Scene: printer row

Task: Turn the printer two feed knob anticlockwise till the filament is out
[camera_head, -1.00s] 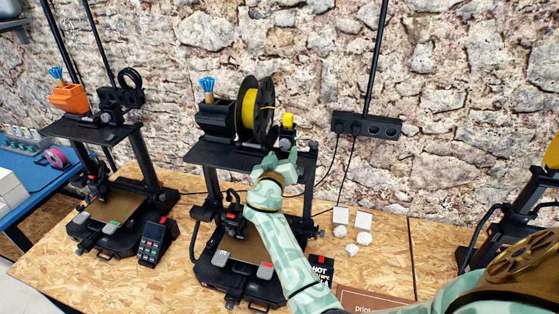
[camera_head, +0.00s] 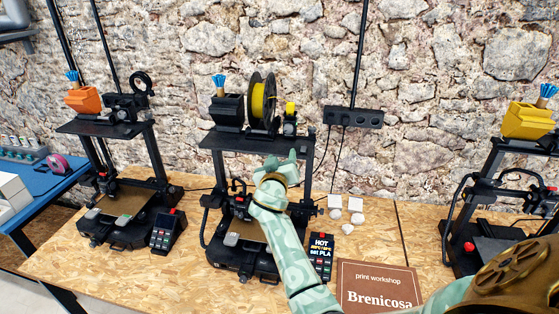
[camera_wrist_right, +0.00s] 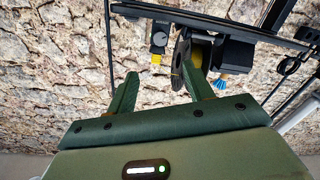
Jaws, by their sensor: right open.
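Printer two appears to be the middle black printer (camera_head: 243,141), with a yellow filament spool (camera_head: 258,101) upright on its top shelf. A small yellow knob (camera_head: 291,107) on a dark feeder stands right of the spool; it looks like the feed knob. It also shows in the right wrist view, where the yellow part (camera_wrist_right: 156,58) hangs upside down. My right gripper (camera_head: 281,161) is below and in front of the shelf edge, apart from the knob. Its fingers (camera_wrist_right: 161,88) are open with nothing between them. Whether filament is threaded is too small to tell. My left gripper is out of view.
A similar printer with an orange box (camera_head: 84,100) stands left, another with a yellow box (camera_head: 529,120) right. A power strip (camera_head: 353,117) is on the stone wall. White pieces (camera_head: 335,202) and a brown workshop sign (camera_head: 376,286) lie on the wooden bench.

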